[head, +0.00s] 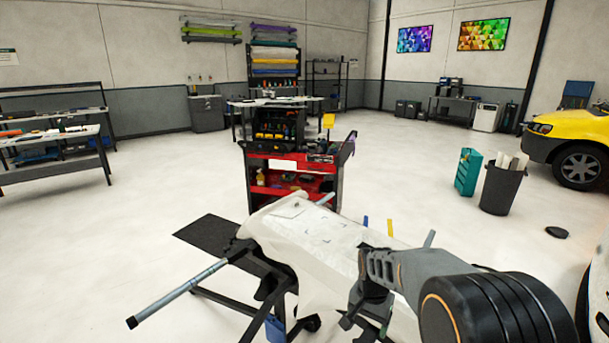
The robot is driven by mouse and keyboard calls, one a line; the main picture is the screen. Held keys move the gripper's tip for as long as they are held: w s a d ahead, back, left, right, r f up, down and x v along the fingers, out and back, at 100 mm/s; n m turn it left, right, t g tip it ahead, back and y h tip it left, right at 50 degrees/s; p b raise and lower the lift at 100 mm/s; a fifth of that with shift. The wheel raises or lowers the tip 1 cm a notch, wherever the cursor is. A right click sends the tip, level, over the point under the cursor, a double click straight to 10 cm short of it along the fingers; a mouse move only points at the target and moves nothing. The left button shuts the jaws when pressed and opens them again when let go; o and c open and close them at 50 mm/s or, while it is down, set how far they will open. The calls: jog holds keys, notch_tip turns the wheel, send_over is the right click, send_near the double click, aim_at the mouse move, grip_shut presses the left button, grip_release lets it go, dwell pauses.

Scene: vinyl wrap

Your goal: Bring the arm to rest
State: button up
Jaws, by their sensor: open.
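My arm reaches in from the lower right of the head view, and my gripper (366,316) points down at its end. The gripper is over the near right part of a stand draped with a white sheet (283,238). Its jaws are open, and I see nothing held between them. The arm's own link covers the right end of the stand. Whether the fingertips touch the sheet or the stand, I cannot tell.
A red tool cart (292,180) stands just behind the stand. A grey bar (178,293) sticks out to the lower left. A dark bin (501,187), a teal case (468,171) and a yellow car (571,146) are at the right.

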jog(key=s+r+n+t+p, duration=0.4)
jog(key=s+r+n+p, duration=0.2)
jog(key=s+r, duration=0.8)
jog(key=shift+s+a+r+n, duration=0.2)
jog(key=shift+s+r+n, duration=0.3)
jog(key=shift+r, duration=0.4)
jog(key=shift+w, duration=0.1)
